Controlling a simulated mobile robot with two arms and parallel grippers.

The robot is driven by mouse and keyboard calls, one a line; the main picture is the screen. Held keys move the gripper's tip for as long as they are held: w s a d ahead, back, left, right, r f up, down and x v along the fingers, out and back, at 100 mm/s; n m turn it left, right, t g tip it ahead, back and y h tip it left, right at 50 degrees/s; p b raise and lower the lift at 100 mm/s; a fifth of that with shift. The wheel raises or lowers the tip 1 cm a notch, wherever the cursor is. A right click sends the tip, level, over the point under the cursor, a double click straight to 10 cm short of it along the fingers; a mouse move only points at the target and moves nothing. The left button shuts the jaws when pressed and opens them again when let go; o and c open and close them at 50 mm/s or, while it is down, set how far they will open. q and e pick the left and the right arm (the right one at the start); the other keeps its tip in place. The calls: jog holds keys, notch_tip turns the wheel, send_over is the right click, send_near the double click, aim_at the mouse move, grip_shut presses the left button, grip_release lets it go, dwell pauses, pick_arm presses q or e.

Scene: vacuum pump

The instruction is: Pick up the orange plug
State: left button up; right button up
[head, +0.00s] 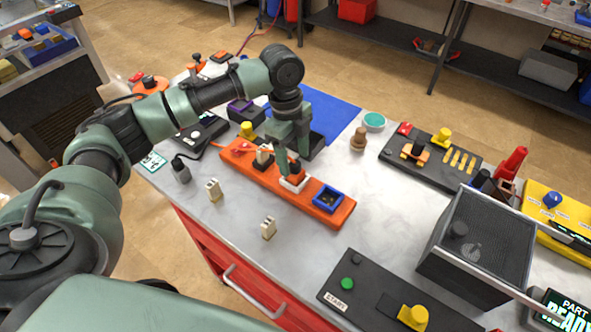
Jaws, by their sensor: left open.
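My left gripper (289,168) points down over the orange board (318,212), open, just above a white block with a dark-orange top (293,184). I cannot tell whether the fingers touch it. At the board's left end lies a small orange-red piece (241,147) with a cable beside it. Another small orange piece (421,155) sits on the black board (440,177) at the right. I cannot tell for sure which of these is the orange plug. My wrist and fingers hide part of the orange board. My right gripper is out of view.
A blue open box (328,198) is on the orange board's right end. Small cream blocks (268,228) stand in front of it. A dark vented box (478,244) and a black START panel (350,291) occupy the right front. The table middle (365,200) is clear.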

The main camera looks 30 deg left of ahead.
aim_at(295, 163)
pick_arm(q)
jog(key=shift+s+d+f+p, duration=0.1)
jog(key=shift+d+f+p, duration=0.1)
jog(key=shift+f, duration=0.75)
jog(key=shift+s+d+f+p, duration=0.1)
jog(key=shift+f+p, duration=0.1)
jog(key=shift+f, duration=0.7)
grip_shut()
jog(key=shift+r, duration=0.2)
